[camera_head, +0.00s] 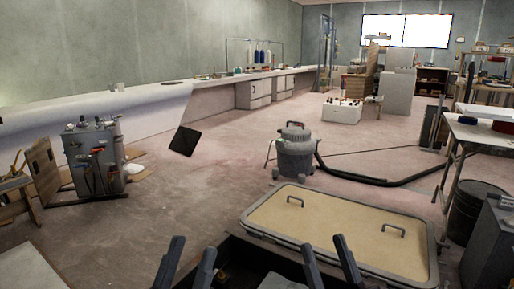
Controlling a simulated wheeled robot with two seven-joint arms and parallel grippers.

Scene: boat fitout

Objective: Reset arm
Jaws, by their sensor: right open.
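My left gripper (193,246) shows at the bottom of the head view, left of centre. Its two dark fingers point up and stand apart, with nothing between them. My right gripper (323,240) shows at the bottom, right of centre. Its fingers are also apart, with nothing seen held between them. It appears in front of a tan hatch panel (335,228) with a grey rim and two handles. The wrists and most of both arms are cut off by the lower edge.
A grey vacuum (295,152) with a dark hose (370,180) stands on the floor beyond the panel. A tool cart (95,158) is at left. A work table (485,135) and a dark bin (470,212) are at right. The middle floor is mostly open.

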